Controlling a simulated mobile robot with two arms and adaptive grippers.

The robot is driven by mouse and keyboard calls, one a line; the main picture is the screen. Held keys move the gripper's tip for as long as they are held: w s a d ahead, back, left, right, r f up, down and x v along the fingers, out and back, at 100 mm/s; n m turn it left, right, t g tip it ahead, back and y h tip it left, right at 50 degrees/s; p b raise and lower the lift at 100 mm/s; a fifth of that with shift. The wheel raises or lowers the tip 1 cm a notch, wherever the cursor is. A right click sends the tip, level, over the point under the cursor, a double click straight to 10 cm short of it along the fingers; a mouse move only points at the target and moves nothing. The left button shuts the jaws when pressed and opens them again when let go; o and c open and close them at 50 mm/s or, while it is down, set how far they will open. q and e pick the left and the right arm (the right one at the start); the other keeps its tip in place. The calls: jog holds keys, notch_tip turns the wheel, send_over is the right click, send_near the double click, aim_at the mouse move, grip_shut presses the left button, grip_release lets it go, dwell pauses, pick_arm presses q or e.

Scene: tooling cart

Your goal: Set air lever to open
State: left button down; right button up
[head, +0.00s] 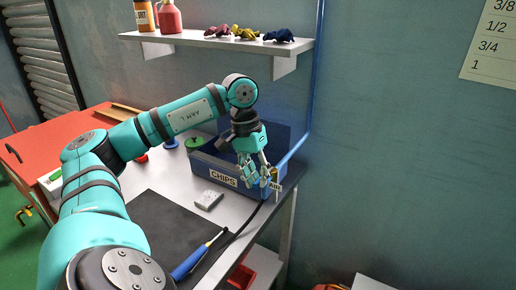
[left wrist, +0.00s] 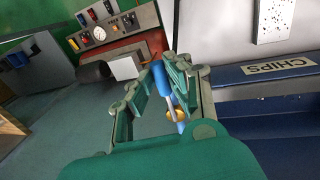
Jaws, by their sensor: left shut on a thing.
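The air lever (left wrist: 158,75) has a blue grip and a grey stem in the left wrist view. Brass-yellow fitting (left wrist: 181,114) shows close by it, partly hidden by the fingers. In the head view the brass valve (head: 274,174) sits by a small AIR label (head: 276,187) at the cart's right corner, beside the blue CHIPS bin. My left gripper (head: 256,180) reaches down there, and its fingers (left wrist: 165,82) are shut on the lever's blue grip. In the head view the fingers hide most of the lever, so its exact angle is unclear. My right gripper is not in view.
The blue CHIPS bin (head: 223,175) stands just left of the valve. A blue pipe (head: 317,75) runs up the wall behind. A shelf (head: 220,42) hangs above.

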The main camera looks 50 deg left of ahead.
pick_arm(q)
jog(key=shift+a+r, duration=0.1)
dwell(0.3)
jog(key=c, duration=1.3)
grip_release()
jog(key=r, duration=0.4)
jog(key=a+r, duration=0.1)
jog(key=r, duration=0.2)
jog(key=a+r, duration=0.1)
jog(key=r, duration=0.3)
jog(key=shift+s+a+r, duration=0.1)
jog(key=shift+s+r, duration=0.2)
jog(key=shift+s, duration=0.05)
